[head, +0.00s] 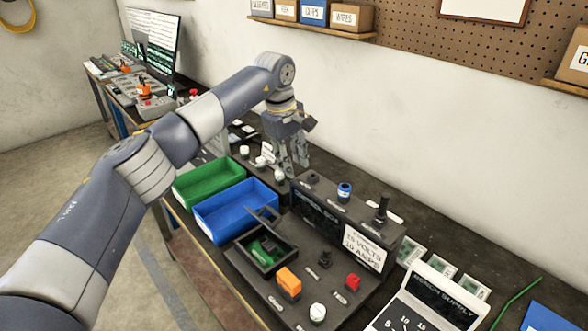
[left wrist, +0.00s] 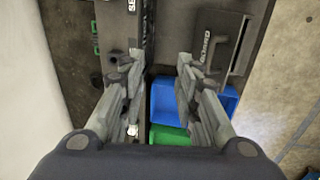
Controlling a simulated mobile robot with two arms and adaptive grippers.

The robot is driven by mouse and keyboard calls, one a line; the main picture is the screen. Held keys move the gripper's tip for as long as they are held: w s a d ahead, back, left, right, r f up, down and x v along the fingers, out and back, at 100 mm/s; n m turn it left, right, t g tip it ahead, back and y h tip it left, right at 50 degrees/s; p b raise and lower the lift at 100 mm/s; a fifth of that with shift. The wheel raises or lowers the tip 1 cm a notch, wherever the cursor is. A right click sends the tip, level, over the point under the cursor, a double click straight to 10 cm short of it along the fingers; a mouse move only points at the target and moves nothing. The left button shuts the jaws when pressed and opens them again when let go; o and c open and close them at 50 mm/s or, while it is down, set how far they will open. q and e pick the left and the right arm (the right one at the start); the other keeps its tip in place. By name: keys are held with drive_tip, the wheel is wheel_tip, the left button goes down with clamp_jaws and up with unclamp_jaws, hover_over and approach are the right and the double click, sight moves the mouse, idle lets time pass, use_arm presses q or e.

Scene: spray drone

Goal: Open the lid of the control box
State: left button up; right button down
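The control box (head: 325,262) is a dark console with a raised rear panel, an orange switch (head: 289,281) and a red switch (head: 353,282). Its square compartment (head: 248,254) shows a green circuit board (head: 265,248) inside. The lid (head: 262,217) appears as a thin dark flap raised at the compartment's far edge. The left wrist view shows its dark face marked "BOARD" (left wrist: 211,38). My left gripper (head: 294,170) points down behind the blue bin, apart from the lid. Its fingers (left wrist: 160,62) are open and empty. My right gripper is not in view.
A blue bin (head: 215,222) and a green bin (head: 188,200) stand left of the control box. A dark unit with several knobs (head: 262,161) lies behind them. A white-fronted power supply (head: 425,300) stands at the right. The wall runs along the back.

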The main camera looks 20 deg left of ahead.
use_arm(q)
wheel_tip(320, 180, up, 8)
drive_tip(key=s, duration=0.1)
drive_tip(key=shift+s+a, duration=0.25)
drive_tip(key=shift+a, duration=0.2)
drive_tip(key=shift+r, duration=0.1)
